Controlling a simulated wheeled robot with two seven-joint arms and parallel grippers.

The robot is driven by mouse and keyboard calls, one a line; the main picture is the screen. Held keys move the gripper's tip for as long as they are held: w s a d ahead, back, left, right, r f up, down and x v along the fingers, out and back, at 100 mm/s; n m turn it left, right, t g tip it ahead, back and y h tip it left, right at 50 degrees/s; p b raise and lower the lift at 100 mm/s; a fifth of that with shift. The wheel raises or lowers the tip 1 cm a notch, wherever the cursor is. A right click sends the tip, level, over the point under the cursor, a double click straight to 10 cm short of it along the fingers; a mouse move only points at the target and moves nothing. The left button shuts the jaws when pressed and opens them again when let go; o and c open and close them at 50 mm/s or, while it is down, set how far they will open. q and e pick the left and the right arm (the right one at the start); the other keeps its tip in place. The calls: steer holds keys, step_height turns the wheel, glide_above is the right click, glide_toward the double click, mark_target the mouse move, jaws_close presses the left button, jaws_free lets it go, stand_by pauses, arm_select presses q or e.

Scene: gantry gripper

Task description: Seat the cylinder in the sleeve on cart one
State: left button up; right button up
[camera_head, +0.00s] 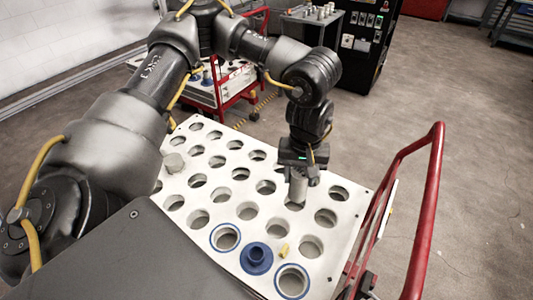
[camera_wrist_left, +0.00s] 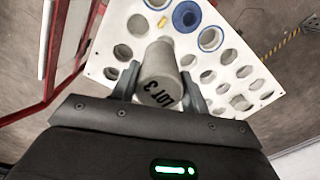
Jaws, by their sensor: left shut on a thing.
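My left gripper (camera_head: 299,174) is shut on a grey cylinder (camera_head: 298,189) and holds it over the white plate with round holes (camera_head: 239,208) on the near cart. In the left wrist view the cylinder (camera_wrist_left: 160,77) shows "LOT 3" on its end, between the fingers of the gripper (camera_wrist_left: 158,89). A blue flanged sleeve (camera_head: 257,258) sits on the plate at the near edge, between two blue-ringed holes. It also shows in the left wrist view (camera_wrist_left: 186,15), apart from the cylinder. The cylinder's lower end overlaps a hole, so contact is unclear. My right gripper is out of view.
A small yellow piece (camera_head: 284,250) lies beside the sleeve. The cart's red handle (camera_head: 428,215) rises at the right. A second red cart (camera_head: 225,88) and a black cabinet (camera_head: 369,45) stand behind.

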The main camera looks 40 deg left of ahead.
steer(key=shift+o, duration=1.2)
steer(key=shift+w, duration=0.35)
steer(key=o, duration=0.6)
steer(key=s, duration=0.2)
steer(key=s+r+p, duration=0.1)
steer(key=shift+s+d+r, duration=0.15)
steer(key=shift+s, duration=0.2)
arm_select(q)
steer(key=s+d+f+n+p, duration=0.7)
steer(key=s+d+f+n, duration=0.95)
steer(key=s+f, duration=0.55)
steer(key=w+a+f+n, duration=0.2)
steer(key=a+f+n, duration=0.1)
steer(key=a, duration=0.4)
steer(key=w+a+f+n, duration=0.2)
steer(key=a+f+n, duration=0.1)
steer(key=a+n, duration=0.2)
steer(key=shift+w+a+p, duration=0.3)
steer(key=shift+a+p, duration=0.15)
steer(key=shift+a, duration=0.7)
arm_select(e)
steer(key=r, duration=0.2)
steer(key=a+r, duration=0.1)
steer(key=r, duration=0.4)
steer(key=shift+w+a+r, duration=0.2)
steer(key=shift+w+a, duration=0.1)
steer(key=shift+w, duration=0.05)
